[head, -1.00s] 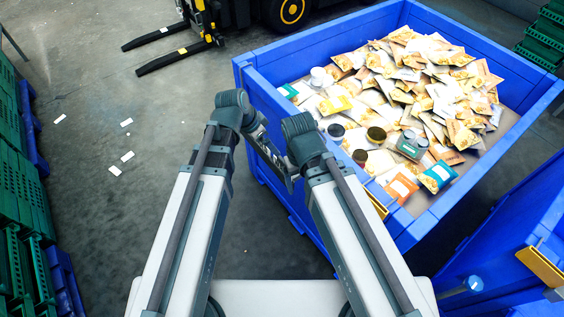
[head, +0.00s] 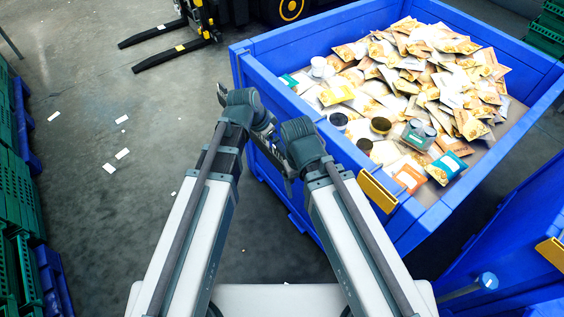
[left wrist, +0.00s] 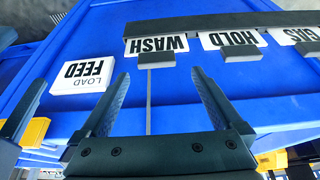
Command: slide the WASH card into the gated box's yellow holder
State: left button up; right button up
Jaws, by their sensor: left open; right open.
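The WASH card (left wrist: 157,44) is white with black letters and appears upside down in the left wrist view. It sits at a dark rail on a blue panel, with a grey tab at its lower edge. My left gripper (left wrist: 160,76) is open, its fingers spread on either side below the card, not touching it. A yellow holder (head: 378,190) is on the near side of the blue box full of packets; another yellow holder (head: 553,252) is on the blue box at right. I cannot tell which box is gated. My right gripper (head: 287,178) is open, partly hidden by its wrist.
A HOLD card (left wrist: 232,40) and a partly cut-off card share the rail. A LOAD FEED card (left wrist: 83,74) lies left. The large blue box (head: 430,225) holds many packets. Green crates (head: 18,200) line the left edge; a forklift (head: 205,25) stands behind. Floor between is mostly clear.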

pick_arm(q)
jog(key=b+x, duration=0.4)
jog(key=x, duration=0.1)
jog(key=shift+s+f+b, duration=0.15)
jog(key=shift+s+b, duration=0.2)
grip_shut()
